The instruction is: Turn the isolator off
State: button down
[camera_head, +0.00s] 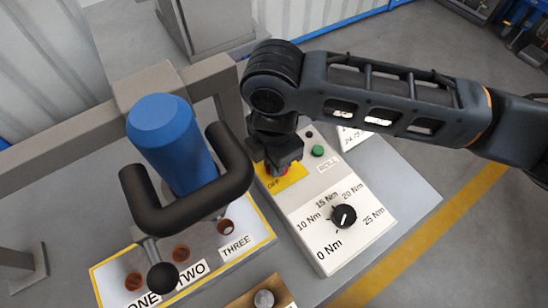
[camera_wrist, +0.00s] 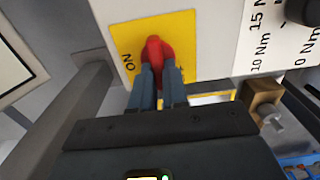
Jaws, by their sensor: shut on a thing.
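The isolator is a red rotary handle on a yellow plate on the white control box. In the wrist view the red handle (camera_wrist: 155,47) sits between the two fingers of my gripper (camera_wrist: 157,72), which is shut on it. The yellow plate (camera_wrist: 125,40) shows the word ON at its left; the rest of its lettering is hidden by my fingers. In the head view my gripper (camera_head: 280,168) is over the yellow plate (camera_head: 292,177), where OFF is readable at the lower left. Only a sliver of red shows there.
The white control box (camera_head: 345,240) carries a black torque dial (camera_head: 343,216) and a green button (camera_head: 318,151). A blue tool with a black handle (camera_head: 172,140) stands left of my gripper, above a board labelled ONE, TWO, THREE (camera_head: 238,248). A grey frame rail (camera_head: 75,135) runs behind.

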dwell(0.3)
jog(key=c, duration=1.1)
grip_release()
jog(key=shift+c, duration=0.2)
jog(key=shift+r, duration=0.1)
notch_tip(320, 180, up, 8)
jog(key=shift+f, duration=0.15)
